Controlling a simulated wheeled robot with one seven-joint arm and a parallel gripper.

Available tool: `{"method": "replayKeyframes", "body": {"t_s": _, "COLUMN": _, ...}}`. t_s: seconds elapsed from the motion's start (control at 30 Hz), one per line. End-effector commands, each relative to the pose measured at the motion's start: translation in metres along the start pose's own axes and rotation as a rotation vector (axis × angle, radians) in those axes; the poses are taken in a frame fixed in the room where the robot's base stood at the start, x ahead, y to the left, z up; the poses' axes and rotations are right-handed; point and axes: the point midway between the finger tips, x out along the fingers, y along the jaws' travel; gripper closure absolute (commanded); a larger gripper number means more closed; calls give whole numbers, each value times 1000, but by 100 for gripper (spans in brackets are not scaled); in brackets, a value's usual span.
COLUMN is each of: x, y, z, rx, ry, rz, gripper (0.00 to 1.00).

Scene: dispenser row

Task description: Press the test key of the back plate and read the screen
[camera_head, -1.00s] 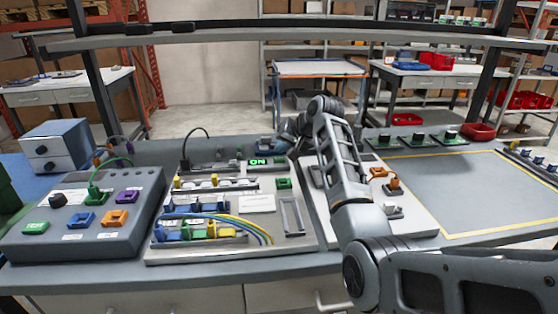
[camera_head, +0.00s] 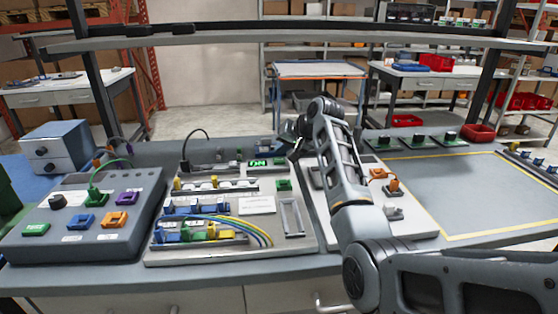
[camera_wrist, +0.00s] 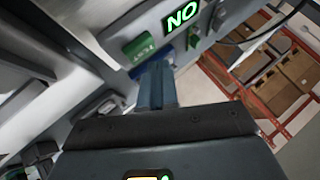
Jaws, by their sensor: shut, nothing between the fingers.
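The green test key (camera_wrist: 140,47), marked TEST, shows upside down in the wrist view. Next to it a small screen (camera_wrist: 182,15) glows green; inverted there, it shows NO. In the head view the upright screen (camera_head: 257,163) reads ON. It sits at the far right of the pale plate (camera_head: 240,225). My gripper (camera_wrist: 156,72) is shut and empty. Its fingertips are close beside the test key; I cannot tell whether they touch it. In the head view my gripper (camera_head: 288,148) is just right of the screen, and I cannot make out the key there.
A grey control box (camera_head: 100,240) stands left of the plate, with a green cable. A black cable (camera_head: 197,131) loops behind the plate. Another pale plate (camera_head: 415,222) lies under my arm. The yellow-outlined area (camera_head: 470,195) at right is clear.

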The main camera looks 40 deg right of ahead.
Motion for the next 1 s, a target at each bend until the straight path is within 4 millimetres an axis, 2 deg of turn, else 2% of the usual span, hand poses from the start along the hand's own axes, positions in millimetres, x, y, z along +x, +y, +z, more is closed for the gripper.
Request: {"method": "replayKeyframes", "body": {"t_s": 1.0, "x": 5, "y": 4, "z": 4, "rx": 1, "ry": -2, "rz": 0, "gripper": 100}}
